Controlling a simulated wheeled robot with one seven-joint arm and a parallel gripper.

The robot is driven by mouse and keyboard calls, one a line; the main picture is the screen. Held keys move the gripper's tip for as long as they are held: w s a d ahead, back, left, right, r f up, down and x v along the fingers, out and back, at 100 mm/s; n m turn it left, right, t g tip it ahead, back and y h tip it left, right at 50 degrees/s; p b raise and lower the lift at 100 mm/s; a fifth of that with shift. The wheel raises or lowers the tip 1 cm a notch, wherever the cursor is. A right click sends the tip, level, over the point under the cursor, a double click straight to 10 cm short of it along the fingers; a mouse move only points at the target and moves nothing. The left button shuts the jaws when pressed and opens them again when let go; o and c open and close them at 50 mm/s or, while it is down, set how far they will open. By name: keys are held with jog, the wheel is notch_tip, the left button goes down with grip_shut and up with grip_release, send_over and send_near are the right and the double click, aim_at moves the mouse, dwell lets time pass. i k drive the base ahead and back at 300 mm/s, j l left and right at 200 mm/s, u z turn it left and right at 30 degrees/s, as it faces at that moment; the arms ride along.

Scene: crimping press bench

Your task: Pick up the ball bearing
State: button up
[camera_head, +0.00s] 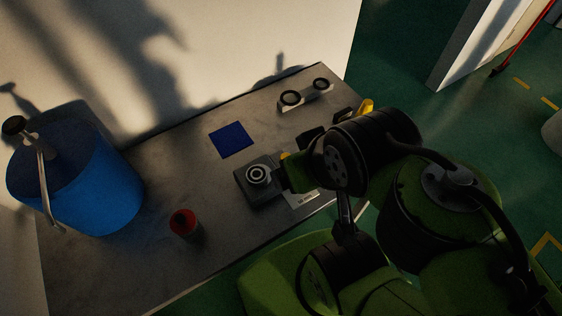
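What looks like the ball bearing (257,174), a pale ring with a dark ring inside it, sits on top of a small grey block (247,188) near the middle of the bench. My gripper (291,172) is just right of the block, mostly hidden by my dark wrist. Its fingers cannot be made out clearly, so I cannot tell whether they are open or shut, or whether they touch the block. The bearing's top is in plain view, and no finger shows around it.
A blue press or drum (85,185) with a lever stands at the bench's left. A red cup (184,223) stands near the front, a blue square (231,140) lies behind the block. A grey piece with two black rings (305,96) is at the back right. The bench (130,270) is bare at front left.

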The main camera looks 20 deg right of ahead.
aim_at(255, 181)
jog(key=k+j+u, duration=0.1)
jog(key=j+u, duration=0.3)
jog(key=k+j+u, duration=0.1)
jog(key=u, duration=0.3)
jog(key=j, duration=0.1)
